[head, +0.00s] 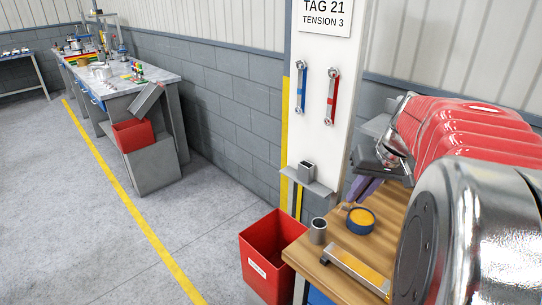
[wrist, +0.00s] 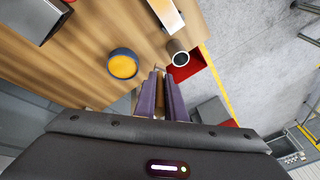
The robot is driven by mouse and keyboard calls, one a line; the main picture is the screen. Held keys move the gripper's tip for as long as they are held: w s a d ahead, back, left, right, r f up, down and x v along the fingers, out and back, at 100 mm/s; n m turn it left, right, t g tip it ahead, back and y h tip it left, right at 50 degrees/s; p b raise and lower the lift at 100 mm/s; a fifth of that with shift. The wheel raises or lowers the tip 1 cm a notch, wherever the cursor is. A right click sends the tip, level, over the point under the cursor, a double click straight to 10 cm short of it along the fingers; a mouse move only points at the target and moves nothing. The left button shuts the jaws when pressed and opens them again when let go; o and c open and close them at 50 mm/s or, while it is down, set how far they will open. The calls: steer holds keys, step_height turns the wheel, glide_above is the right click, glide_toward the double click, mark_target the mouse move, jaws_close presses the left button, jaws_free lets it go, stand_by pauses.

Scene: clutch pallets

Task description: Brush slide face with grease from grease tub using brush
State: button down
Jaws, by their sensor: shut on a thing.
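The grease tub (head: 361,221), round and blue with orange grease, stands on the wooden bench; it also shows in the wrist view (wrist: 123,65). The slide (head: 350,268), a pale metal bar with an orange-yellow face, lies near the bench's front edge; it shows at the top of the wrist view (wrist: 168,17). My gripper (head: 366,189) has purple fingers and is behind the tub in the head view. In the wrist view my gripper (wrist: 160,74) is shut on a thin brown thing, apparently the brush, beside the tub. Its bristles cannot be made out.
A grey cup (head: 318,231) stands at the bench corner, left of the tub; it shows in the wrist view (wrist: 179,57). A red bin (head: 270,255) is on the floor beside the bench. A white post (head: 319,120) with hanging wrenches rises behind. My arm covers the bench's right side.

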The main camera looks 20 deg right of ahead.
steer(key=w+a+f+n, duration=0.2)
steer(key=w+a+f, duration=0.8)
steer(key=w, duration=0.4)
steer(key=w+a+f+n+y, duration=0.1)
steer(key=a+f, duration=0.3)
steer(key=a, duration=0.5)
steer(key=w+a+f+n, duration=0.2)
steer(key=a+f, duration=0.2)
steer(key=a, duration=0.5)
steer(key=shift+w+f+n+g+y, duration=0.3)
steer(key=shift+w+f+g+y, duration=0.1)
